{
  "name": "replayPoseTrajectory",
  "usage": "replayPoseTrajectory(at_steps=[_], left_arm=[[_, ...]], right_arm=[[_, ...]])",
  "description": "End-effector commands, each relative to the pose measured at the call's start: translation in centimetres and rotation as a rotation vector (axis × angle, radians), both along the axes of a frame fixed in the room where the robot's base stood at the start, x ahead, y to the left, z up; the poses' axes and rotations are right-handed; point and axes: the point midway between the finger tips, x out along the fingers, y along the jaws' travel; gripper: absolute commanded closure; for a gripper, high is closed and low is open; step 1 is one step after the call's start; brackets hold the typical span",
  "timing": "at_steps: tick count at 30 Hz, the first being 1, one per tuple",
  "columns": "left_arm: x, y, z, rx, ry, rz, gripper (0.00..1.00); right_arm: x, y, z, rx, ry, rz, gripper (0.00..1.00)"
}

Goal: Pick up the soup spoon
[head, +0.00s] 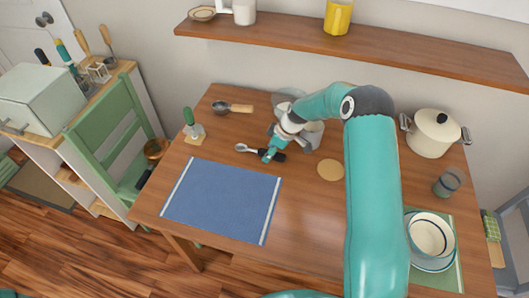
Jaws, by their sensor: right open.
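A spoon with a silver bowl and a dark handle, which looks like the soup spoon (242,147), lies on the wooden table just behind the blue placemat. Its bowl points left and its handle runs right. My right gripper (274,153) is open at the handle, and its teal finger covers part of it. I cannot tell whether the finger touches the handle. My left gripper is not in view.
A scoop with a wooden handle (222,107) lies behind the spoon. A green-handled tool (189,118) stands to the left. The blue placemat (222,199) lies in front. A cream pot (433,133), grey cup (448,182) and bowl (431,234) stand right.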

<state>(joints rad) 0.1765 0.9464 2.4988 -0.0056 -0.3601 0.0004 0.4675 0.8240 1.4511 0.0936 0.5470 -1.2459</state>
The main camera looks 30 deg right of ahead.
Motion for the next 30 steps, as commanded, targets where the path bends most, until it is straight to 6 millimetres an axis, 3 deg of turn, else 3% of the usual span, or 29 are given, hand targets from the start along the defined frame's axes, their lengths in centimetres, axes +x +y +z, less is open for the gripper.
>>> replayPoseTrajectory(at_steps=[30], left_arm=[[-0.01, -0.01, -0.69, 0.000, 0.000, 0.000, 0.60]], right_arm=[[0.30, 0.28, -1.01, 0.000, -0.001, 0.002, 0.40]])
